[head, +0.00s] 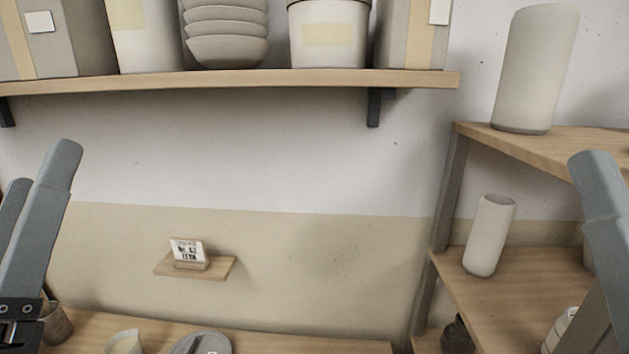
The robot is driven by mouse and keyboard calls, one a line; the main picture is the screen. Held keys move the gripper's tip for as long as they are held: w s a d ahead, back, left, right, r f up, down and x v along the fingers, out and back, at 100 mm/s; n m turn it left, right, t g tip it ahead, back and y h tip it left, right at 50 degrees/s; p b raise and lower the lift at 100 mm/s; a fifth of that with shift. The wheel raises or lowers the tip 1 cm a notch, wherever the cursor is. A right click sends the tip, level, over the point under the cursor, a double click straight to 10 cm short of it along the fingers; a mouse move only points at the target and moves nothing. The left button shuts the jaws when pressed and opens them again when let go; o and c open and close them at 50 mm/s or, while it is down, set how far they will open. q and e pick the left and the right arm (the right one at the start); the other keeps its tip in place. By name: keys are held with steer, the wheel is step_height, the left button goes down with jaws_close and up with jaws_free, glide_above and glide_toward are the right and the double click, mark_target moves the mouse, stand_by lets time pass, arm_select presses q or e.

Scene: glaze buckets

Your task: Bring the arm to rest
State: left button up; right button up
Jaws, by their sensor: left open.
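My left gripper (42,168) is at the left edge of the head view, its grey fingers pointing up. It is open and I see nothing between the fingers; its base is partly cut off by the frame. A similar grey part of my right arm (600,195) shows at the right edge, mostly cut off, so its jaw opening cannot be judged. Neither arm is seen holding anything.
A wall shelf (240,82) carries boxes, stacked bowls (226,35) and a pale bucket (328,40). A wooden rack (453,190) at right holds a tall vase (537,70) and a smaller cylinder (489,235). A small ledge (215,270) bears a card (188,250). A bench with pots lies below.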

arm_select(q)
steer(key=s+d+r+m+t+h, duration=0.2)
steer(key=s+d+m+h, duration=0.15)
steer(key=m+h, duration=0.45)
step_height(320, 180, up, 38)
steer(key=w+m+y+p, duration=0.1)
steer(key=p, duration=3.7)
steer(key=shift+d+g, duration=0.3)
